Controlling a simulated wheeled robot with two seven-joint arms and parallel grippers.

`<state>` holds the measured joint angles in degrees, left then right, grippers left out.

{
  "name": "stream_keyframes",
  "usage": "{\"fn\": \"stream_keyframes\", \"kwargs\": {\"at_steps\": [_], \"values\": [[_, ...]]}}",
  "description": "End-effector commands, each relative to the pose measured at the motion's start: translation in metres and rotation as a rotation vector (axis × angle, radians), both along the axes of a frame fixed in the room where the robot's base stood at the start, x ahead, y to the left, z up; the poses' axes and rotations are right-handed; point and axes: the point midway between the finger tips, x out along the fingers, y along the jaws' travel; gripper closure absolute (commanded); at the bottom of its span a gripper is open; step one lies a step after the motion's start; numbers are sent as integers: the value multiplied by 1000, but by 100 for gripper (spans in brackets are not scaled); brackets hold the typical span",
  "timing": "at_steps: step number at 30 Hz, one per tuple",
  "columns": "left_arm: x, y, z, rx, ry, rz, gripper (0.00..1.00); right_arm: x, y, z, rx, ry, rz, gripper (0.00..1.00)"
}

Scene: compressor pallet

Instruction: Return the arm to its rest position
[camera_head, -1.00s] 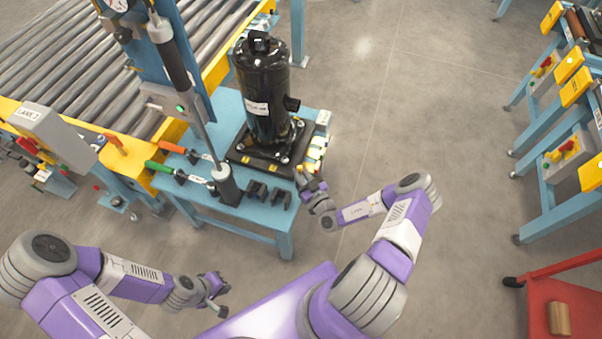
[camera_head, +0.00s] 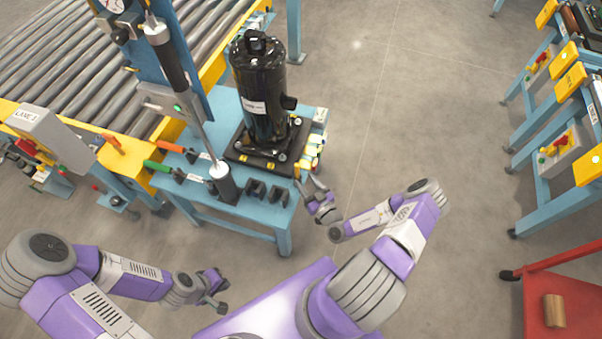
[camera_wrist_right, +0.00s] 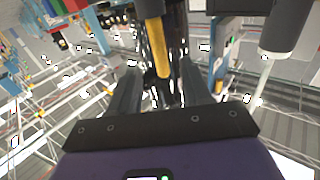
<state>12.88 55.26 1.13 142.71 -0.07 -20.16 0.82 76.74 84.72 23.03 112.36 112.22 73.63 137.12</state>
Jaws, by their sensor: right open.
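My right gripper (camera_head: 313,188) is beside the right front corner of the blue table, a little off its edge. My right arm is bent at the elbow out to the right. My left gripper (camera_head: 219,292) is low at the front left, clear of the table; its fingers are small here and I cannot tell whether they are open or shut.
A roller conveyor (camera_head: 75,75) lies left. A red cart (camera_head: 575,285) stands right. Floor between is clear.

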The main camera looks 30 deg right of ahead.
Motion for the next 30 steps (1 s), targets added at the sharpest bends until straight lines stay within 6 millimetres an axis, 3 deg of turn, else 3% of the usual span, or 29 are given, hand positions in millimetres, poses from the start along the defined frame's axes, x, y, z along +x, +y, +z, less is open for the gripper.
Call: {"fn": "stream_keyframes", "kwargs": {"at_steps": [6,22,26,29,30], "values": [[0,0,4,0,0,0,100,-19,0,0,-1,-1,0,52],[0,0,4,0,0,0,100,-19,5,1,-15,-3,20,52],[0,0,6,0,0,0,100,-16,44,12,-143,-22,185,52],[0,0,8,0,0,0,100,-23,105,27,-372,-89,447,52],[0,0,9,0,0,0,100,-32,133,32,-493,-139,577,52]]}}
